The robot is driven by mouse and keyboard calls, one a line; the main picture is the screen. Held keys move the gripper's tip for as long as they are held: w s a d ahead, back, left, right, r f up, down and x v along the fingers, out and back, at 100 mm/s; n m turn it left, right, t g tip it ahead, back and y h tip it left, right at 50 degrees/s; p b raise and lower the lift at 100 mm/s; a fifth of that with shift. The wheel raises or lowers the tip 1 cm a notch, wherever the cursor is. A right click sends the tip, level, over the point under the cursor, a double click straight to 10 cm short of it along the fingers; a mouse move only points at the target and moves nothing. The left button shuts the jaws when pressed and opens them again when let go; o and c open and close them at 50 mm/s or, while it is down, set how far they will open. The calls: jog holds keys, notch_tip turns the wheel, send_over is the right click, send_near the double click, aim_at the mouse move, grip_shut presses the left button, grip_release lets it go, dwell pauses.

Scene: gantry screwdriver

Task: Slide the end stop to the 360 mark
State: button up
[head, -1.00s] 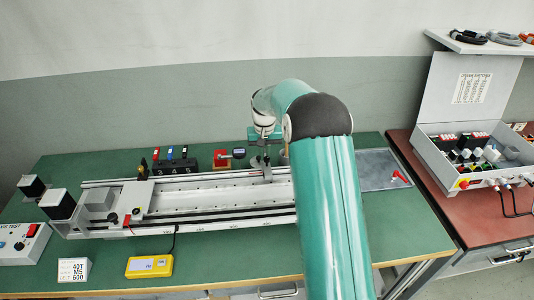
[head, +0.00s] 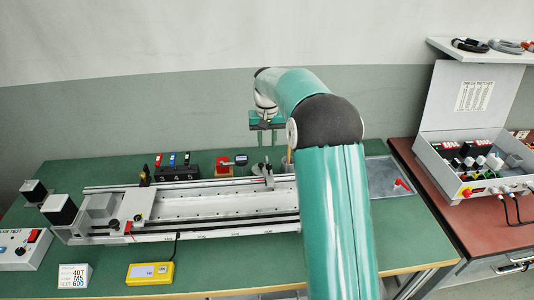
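The linear gantry (head: 210,206) lies along the green bench, with a carriage (head: 130,206) near its left end. A small grey block (head: 268,182), which looks like the end stop, sits on the back rail right of the middle. My gripper (head: 267,168) is above this block, its two fingers pointing down with a gap between them. It looks empty. Dark marks show on the front rail, but they are too small to read, so I cannot tell which one is 360. My arm hides the right end of the gantry.
A grey tray (head: 385,177) is at right.

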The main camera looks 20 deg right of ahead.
notch_tip(320, 180, up, 5)
jog(key=shift+f, duration=0.1)
dwell(0.5)
jog(key=s+a+r+n+t, duration=0.1)
jog(key=s+a+r+t, duration=0.1)
jog(key=s+a+r, duration=0.5)
jog(key=s+a+r+n+t, duration=0.1)
jog(key=s+r, duration=0.4)
jog(key=s, duration=0.7)
jog(key=s+a+f+t, duration=0.1)
jog(key=s+f, duration=0.1)
jog(key=s, duration=0.7)
jog(key=s+a+f+t, duration=0.1)
jog(key=s+a+f, duration=0.1)
jog(key=s, duration=0.7)
jog(key=shift+s+f+n+t, duration=0.2)
jog(key=shift+f+n+t, duration=0.1)
jog(key=shift+f+n, duration=0.15)
